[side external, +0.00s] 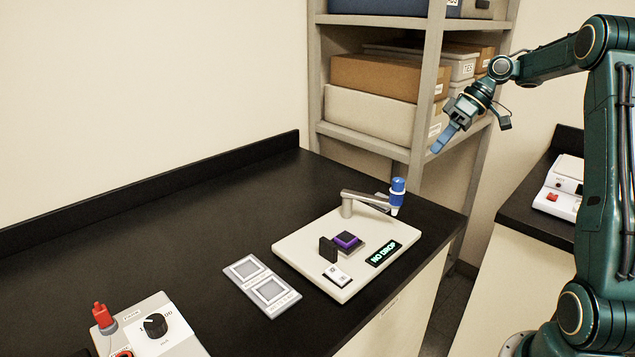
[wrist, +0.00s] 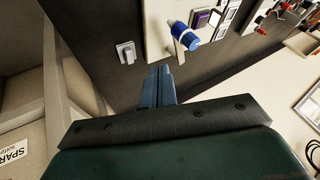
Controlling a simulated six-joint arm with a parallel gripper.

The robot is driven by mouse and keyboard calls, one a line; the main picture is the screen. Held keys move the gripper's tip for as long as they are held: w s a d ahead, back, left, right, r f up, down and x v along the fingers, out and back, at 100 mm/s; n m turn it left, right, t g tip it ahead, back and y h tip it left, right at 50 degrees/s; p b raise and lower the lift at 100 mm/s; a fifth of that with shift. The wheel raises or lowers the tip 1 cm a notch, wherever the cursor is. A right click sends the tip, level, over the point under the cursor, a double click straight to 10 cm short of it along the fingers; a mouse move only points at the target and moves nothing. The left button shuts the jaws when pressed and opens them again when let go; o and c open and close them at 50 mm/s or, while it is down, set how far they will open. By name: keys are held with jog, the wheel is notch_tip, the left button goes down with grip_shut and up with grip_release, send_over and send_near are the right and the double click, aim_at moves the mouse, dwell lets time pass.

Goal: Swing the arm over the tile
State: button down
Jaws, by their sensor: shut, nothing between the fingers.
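The profiler's grey swing arm (side external: 367,200) stands on a post at the back of a pale base plate (side external: 300,250). A blue and white stylus head (side external: 398,190) is at its end, over the plate's back right corner, away from the tile. The purple tile (side external: 347,239) sits in a dark holder mid-plate. The blue head (wrist: 187,37) and purple tile (wrist: 201,19) also show in the wrist view. My gripper (side external: 438,149) is shut and empty, high up right of and above the stylus head, touching nothing. Its blue fingertips (wrist: 161,70) show in the wrist view.
A black block (side external: 327,250), white switch (side external: 337,276) and lit "NO DROP" display (side external: 383,252) are on the plate. A two-square grey card (side external: 243,269) lies left; a dial box (side external: 165,333) stands front left. A shelf (side external: 432,90) with boxes rises behind.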

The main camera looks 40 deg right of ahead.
jog(key=shift+s+d+f, duration=0.2)
jog(key=shift+d+f, duration=0.05)
jog(key=shift+d, duration=0.25)
jog(key=shift+s+d+f, duration=0.15)
jog(key=shift+d+f, duration=0.1)
jog(key=shift+d, duration=0.2)
jog(key=w+a+f, duration=0.3)
jog(key=a+f, duration=0.5)
jog(key=a, duration=0.1)
jog(key=shift+s+a, duration=0.1)
jog(key=shift+a, duration=0.05)
dwell(0.5)
